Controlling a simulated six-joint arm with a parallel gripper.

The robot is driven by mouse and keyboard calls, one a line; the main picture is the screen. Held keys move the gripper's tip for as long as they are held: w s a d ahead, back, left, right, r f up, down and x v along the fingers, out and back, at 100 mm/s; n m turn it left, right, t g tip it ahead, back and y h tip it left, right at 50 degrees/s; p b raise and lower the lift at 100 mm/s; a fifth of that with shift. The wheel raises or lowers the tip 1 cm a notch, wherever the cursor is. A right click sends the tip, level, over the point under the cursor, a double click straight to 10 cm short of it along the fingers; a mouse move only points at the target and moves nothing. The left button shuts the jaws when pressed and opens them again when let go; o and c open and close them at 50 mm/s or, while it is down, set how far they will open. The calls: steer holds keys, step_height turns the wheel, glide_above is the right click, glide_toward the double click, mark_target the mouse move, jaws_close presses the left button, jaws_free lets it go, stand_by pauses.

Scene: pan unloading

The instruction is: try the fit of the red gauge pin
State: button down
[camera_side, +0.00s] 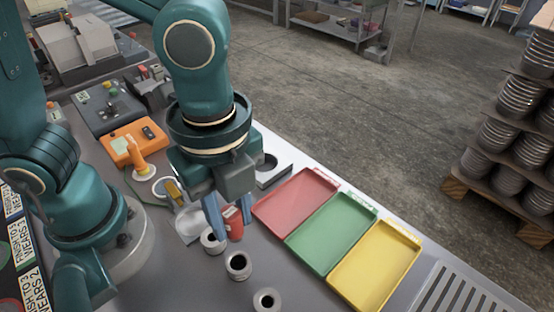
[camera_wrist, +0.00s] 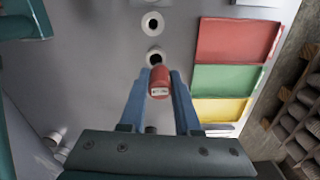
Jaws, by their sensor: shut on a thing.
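The red gauge pin (camera_side: 234,222) has a red body with a small white label. It also shows in the wrist view (camera_wrist: 160,78). My gripper (camera_side: 224,226) is shut on it, with a blue finger on each side, above the grey bench. Several pale rings with dark bores stand near it: a close one (camera_side: 211,243), a middle one (camera_side: 238,266) and a front one (camera_side: 267,301). In the wrist view the pin's far end is close to one ring (camera_wrist: 155,54). The pin's lower tip is hidden, so I cannot tell whether it touches a ring.
A red tray (camera_side: 298,199), a green tray (camera_side: 333,232) and a yellow tray (camera_side: 375,264) lie to the right. An orange device (camera_side: 122,143) and a grey dish (camera_side: 188,226) are left of my gripper. A holed block (camera_side: 274,172) stands behind. Stacked parts (camera_side: 497,135) fill a pallet off the bench.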

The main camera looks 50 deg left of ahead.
mark_target(232, 235)
steer(key=shift+s+d+m, duration=0.3)
steer(key=shift+s+d, duration=0.1)
steer(key=shift+f, duration=2.1)
steer(key=shift+f, duration=1.35)
stand_by(0.9)
steer(key=shift+r, duration=0.15)
stand_by(0.4)
steer(key=shift+r, duration=2.35)
steer(key=shift+a, duration=0.1)
